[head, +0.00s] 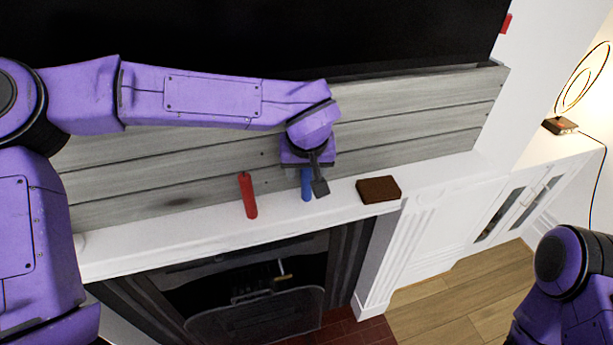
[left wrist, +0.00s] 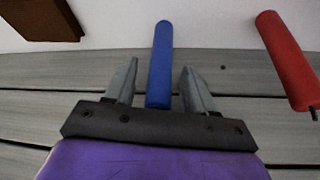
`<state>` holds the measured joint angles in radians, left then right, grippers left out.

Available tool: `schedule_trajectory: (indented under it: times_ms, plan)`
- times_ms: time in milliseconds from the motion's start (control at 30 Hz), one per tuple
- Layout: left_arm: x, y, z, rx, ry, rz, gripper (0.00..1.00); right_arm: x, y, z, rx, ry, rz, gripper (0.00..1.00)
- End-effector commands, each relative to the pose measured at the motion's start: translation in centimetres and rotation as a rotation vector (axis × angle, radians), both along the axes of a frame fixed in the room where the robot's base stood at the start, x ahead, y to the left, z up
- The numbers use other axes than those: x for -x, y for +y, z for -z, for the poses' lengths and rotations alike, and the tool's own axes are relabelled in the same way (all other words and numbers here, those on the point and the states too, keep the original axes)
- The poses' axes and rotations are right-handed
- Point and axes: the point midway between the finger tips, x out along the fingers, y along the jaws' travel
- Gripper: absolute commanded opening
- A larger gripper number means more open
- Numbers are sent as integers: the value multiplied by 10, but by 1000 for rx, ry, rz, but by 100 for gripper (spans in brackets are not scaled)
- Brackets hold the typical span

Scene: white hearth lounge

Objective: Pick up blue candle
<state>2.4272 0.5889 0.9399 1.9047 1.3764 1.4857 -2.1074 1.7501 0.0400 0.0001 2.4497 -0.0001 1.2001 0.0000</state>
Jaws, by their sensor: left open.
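The blue candle (head: 306,186) stands on the white mantel (head: 150,247), partly hidden behind my left gripper in the head view. My left gripper (head: 312,180) is open at the candle, coming from above. In the left wrist view the blue candle (left wrist: 160,62) lies between the two open fingers of the left gripper (left wrist: 157,88), with a gap visible on each side. The fingers do not appear closed on it. My right gripper is not in view; only part of my right arm shows at the lower right.
A red candle (head: 248,195) stands to the left of the blue one on the mantel. A brown block (head: 378,189) lies to its right. Grey wood planks (head: 400,130) rise behind. A fireplace (head: 250,290) is below, and a lit lamp (head: 560,126) stands at the far right.

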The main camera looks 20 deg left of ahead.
Motion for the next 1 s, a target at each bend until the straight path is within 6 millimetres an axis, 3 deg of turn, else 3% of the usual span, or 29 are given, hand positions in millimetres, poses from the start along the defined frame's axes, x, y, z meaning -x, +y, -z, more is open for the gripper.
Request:
schedule_trajectory:
  times_ms: [33, 67, 200, 233, 533, 667, 767, 1000]
  plan:
    - [0, 0, 0, 0, 0, 0, 54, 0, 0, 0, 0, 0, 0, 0]
    - [0, 0, 0, 0, 0, 0, 48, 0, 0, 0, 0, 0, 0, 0]
    - [0, 0, 0, 0, 0, 0, 2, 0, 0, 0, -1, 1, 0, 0]
    - [0, 0, 0, 0, 0, 0, 0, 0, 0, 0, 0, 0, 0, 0]
    - [0, 0, -1, -1, 0, 0, 0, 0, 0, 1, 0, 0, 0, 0]
    - [-1, 0, -13, 0, -3, -2, 0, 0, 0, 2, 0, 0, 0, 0]
    - [-1, 0, -32, 0, -5, -2, 0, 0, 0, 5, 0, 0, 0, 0]
    - [48, -21, -91, 0, -8, 1, 0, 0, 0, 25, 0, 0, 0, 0]
